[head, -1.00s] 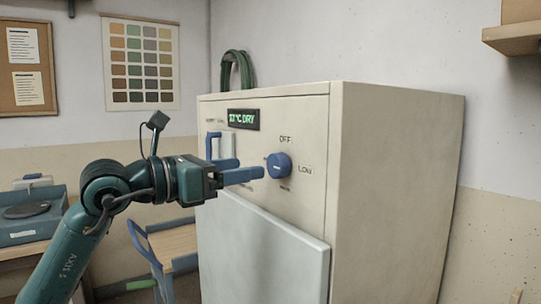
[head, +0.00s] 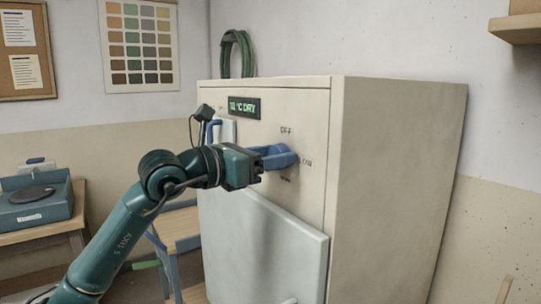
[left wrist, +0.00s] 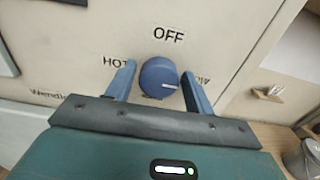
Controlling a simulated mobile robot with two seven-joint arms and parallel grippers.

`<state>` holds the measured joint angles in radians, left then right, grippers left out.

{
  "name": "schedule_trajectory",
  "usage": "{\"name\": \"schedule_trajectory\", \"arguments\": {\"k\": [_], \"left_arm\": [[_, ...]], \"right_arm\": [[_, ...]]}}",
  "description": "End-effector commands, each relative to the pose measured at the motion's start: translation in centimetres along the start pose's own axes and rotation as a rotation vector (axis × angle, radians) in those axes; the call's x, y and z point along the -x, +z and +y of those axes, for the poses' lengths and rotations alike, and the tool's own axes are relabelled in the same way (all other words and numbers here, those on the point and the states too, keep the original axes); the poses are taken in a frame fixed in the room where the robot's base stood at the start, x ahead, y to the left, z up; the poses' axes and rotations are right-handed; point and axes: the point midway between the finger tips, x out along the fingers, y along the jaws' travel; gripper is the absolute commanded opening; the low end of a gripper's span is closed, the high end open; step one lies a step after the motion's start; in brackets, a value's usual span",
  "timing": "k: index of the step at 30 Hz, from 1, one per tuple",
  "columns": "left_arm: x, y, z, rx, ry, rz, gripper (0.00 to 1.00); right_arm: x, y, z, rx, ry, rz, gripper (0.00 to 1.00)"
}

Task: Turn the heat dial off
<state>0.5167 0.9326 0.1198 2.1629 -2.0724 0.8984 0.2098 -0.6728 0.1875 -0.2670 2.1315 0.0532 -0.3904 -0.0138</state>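The blue round heat dial (head: 289,160) is on the cream front of the cabinet. In the left wrist view the dial (left wrist: 159,75) has OFF above it, HOT at its left and a partly hidden label at its right. The head view shows LOW at its right. My right gripper is not in view.
The cream cabinet (head: 390,190) carries a green display (head: 244,107) and a pale door panel (head: 265,240) below the dial. A blue chair (head: 175,245) stands left of the cabinet. A table with a teal device (head: 35,208) is further left. A green hose coil (head: 237,52) hangs behind.

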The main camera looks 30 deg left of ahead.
Motion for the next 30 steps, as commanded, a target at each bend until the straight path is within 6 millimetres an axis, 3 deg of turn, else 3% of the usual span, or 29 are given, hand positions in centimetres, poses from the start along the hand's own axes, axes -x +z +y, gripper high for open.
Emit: {"name": "schedule_trajectory", "arguments": {"k": [12,22,30], "left_arm": [[0.02,0.00,0.00,0.000,0.000,0.001,0.21],[0.02,-0.03,0.02,0.060,0.000,0.000,0.21],[0.00,-0.06,0.09,0.246,-0.001,-0.001,0.21]], "right_arm": [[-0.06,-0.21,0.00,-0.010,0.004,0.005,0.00],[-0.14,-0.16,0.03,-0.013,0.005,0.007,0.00],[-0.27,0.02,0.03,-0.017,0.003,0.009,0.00]]}}
